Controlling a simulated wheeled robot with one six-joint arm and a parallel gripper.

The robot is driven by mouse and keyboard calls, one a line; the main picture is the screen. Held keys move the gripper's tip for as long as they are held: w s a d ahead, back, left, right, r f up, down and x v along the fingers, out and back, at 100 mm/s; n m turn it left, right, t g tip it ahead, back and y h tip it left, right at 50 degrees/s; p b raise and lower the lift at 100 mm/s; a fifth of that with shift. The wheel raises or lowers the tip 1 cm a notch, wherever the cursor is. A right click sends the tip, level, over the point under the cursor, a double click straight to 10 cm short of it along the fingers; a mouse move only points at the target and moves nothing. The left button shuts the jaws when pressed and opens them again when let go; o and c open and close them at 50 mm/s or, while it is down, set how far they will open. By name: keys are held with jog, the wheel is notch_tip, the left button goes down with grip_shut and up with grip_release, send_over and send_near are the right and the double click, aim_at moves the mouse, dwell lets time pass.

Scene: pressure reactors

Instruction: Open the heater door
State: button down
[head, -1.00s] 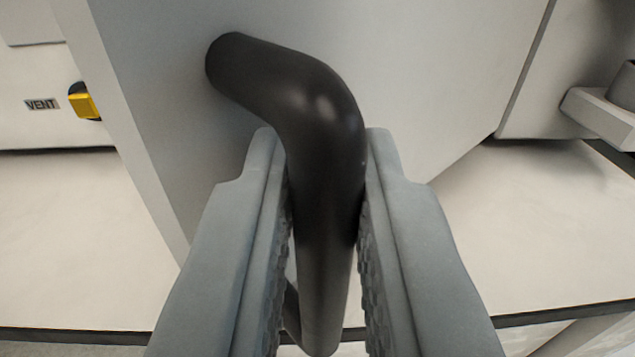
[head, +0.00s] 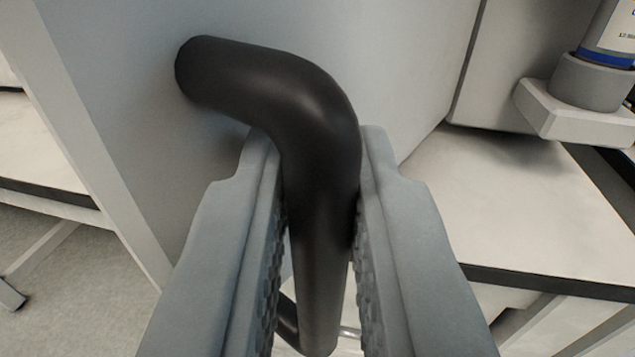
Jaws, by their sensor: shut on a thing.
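The heater door (head: 120,130) is a pale grey panel that fills the upper left and middle of the view, standing swung out from the machine. Its black bent-bar handle (head: 325,150) joins the door at the upper left and runs down between my fingers. My gripper (head: 318,150) is shut on the handle, with a ribbed finger on each side. The lower end of the handle is partly hidden by the fingers.
A white machine body (head: 510,60) stands at the right. A bottle with a blue band (head: 610,30) sits in a grey holder (head: 575,105) on it. A white bench top (head: 510,205) with a dark edge lies below. Grey floor (head: 75,265) shows at lower left.

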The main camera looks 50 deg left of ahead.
jog(key=w+d+n+g+y, duration=0.2)
jog(key=w+d+n+g, duration=0.1)
jog(key=w+d, duration=0.4)
jog(key=shift+d+g, duration=0.7)
jog(key=shift+d, duration=0.65)
jog(key=shift+r, duration=0.1)
jog(key=c, duration=1.8)
grip_release()
jog(key=v, duration=1.7)
jog(key=shift+d+f, duration=0.2)
jog(key=shift+f, duration=0.1)
